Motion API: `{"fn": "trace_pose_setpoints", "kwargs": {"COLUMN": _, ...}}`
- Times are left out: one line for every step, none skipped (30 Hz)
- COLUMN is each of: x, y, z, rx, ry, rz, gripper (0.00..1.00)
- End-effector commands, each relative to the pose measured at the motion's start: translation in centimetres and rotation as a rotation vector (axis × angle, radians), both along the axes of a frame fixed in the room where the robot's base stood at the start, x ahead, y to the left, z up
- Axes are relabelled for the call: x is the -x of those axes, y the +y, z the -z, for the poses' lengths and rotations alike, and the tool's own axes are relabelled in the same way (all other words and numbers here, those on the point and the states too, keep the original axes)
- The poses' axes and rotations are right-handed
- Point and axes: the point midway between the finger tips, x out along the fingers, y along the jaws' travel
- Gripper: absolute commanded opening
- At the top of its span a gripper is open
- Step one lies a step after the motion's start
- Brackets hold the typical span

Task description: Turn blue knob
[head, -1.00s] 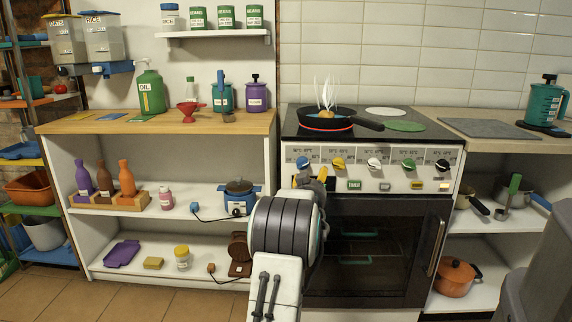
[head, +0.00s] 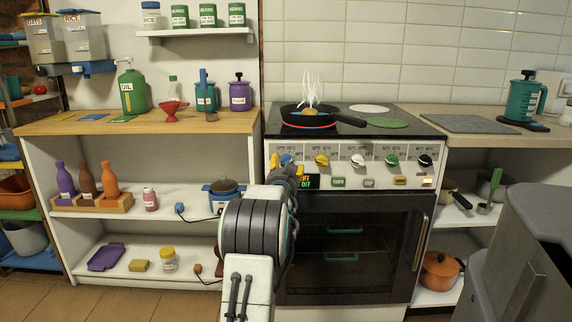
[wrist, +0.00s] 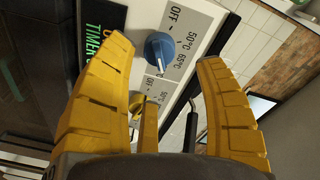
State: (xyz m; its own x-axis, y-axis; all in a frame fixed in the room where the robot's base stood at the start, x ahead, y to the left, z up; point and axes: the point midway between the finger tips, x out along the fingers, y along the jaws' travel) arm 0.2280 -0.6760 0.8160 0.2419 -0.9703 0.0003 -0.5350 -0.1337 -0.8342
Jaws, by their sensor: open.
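The blue knob (wrist: 159,46) sits on the white control panel of the stove (head: 350,245). My gripper (wrist: 165,56) is open and empty, and the fingertips flank the knob with a gap on each side. I cannot tell whether either finger touches it. In the head view my gripper (head: 290,167) is at the left end of the panel and covers most of the blue knob.
A yellow knob (head: 322,161) is beside the blue one, followed by white, green and black knobs. A pan (head: 300,115) with steaming food stands on a glowing red burner. Shelves (head: 150,125) with bottles stand left. A grey bin-like object (head: 525,260) stands at front right.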

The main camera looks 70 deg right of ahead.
Motion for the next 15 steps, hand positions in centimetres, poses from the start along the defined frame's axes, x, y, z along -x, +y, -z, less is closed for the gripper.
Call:
{"fn": "trace_pose_setpoints", "kwargs": {"x": -0.1, "y": -0.4, "z": 0.3, "rx": 0.002, "ry": 0.001, "rz": 0.000, "gripper": 0.64}}
{"fn": "trace_pose_setpoints", "kwargs": {"x": -0.2, "y": -0.6, "z": 0.3, "rx": 0.002, "ry": 0.000, "rz": 0.000, "gripper": 0.64}}
{"fn": "trace_pose_setpoints", "kwargs": {"x": -0.2, "y": -0.9, "z": 0.4, "rx": 0.002, "ry": 0.000, "rz": 0.000, "gripper": 0.64}}
{"fn": "trace_pose_setpoints", "kwargs": {"x": -0.3, "y": -1.2, "z": 0.4, "rx": 0.002, "ry": 0.000, "rz": 0.000, "gripper": 0.64}}
{"fn": "trace_pose_setpoints", "kwargs": {"x": -0.3, "y": -1.4, "z": 0.4, "rx": 0.002, "ry": 0.002, "rz": 0.000, "gripper": 0.64}}
{"fn": "trace_pose_setpoints", "kwargs": {"x": -0.4, "y": -1.8, "z": 0.4, "rx": 0.003, "ry": 0.001, "rz": 0.001, "gripper": 0.64}}
{"fn": "trace_pose_setpoints", "kwargs": {"x": -0.5, "y": -2.0, "z": 0.4, "rx": 0.002, "ry": 0.002, "rz": 0.000, "gripper": 0.64}}
{"fn": "trace_pose_setpoints", "kwargs": {"x": -0.6, "y": -2.3, "z": 0.4, "rx": 0.003, "ry": 0.001, "rz": 0.001, "gripper": 0.64}}
{"fn": "trace_pose_setpoints", "kwargs": {"x": -0.6, "y": -2.6, "z": 0.4, "rx": 0.002, "ry": 0.002, "rz": 0.000, "gripper": 0.64}}
{"fn": "trace_pose_setpoints", "kwargs": {"x": -0.7, "y": -2.9, "z": 0.4, "rx": 0.002, "ry": 0.002, "rz": 0.000, "gripper": 0.64}}
{"fn": "trace_pose_setpoints", "kwargs": {"x": -0.7, "y": -3.1, "z": 0.4, "rx": 0.002, "ry": 0.002, "rz": 0.000, "gripper": 0.64}}
{"fn": "trace_pose_setpoints", "kwargs": {"x": -0.8, "y": -3.4, "z": 0.3, "rx": 0.003, "ry": 0.002, "rz": 0.001, "gripper": 0.64}}
{"fn": "trace_pose_setpoints", "kwargs": {"x": -0.9, "y": -3.5, "z": 0.3, "rx": 0.003, "ry": 0.002, "rz": 0.000, "gripper": 0.64}}
{"fn": "trace_pose_setpoints", "kwargs": {"x": -0.9, "y": -3.7, "z": 0.4, "rx": 0.002, "ry": 0.003, "rz": 0.000, "gripper": 0.64}}
{"fn": "trace_pose_setpoints", "kwargs": {"x": -1.0, "y": -4.0, "z": 0.3, "rx": 0.002, "ry": 0.003, "rz": 0.000, "gripper": 0.64}}
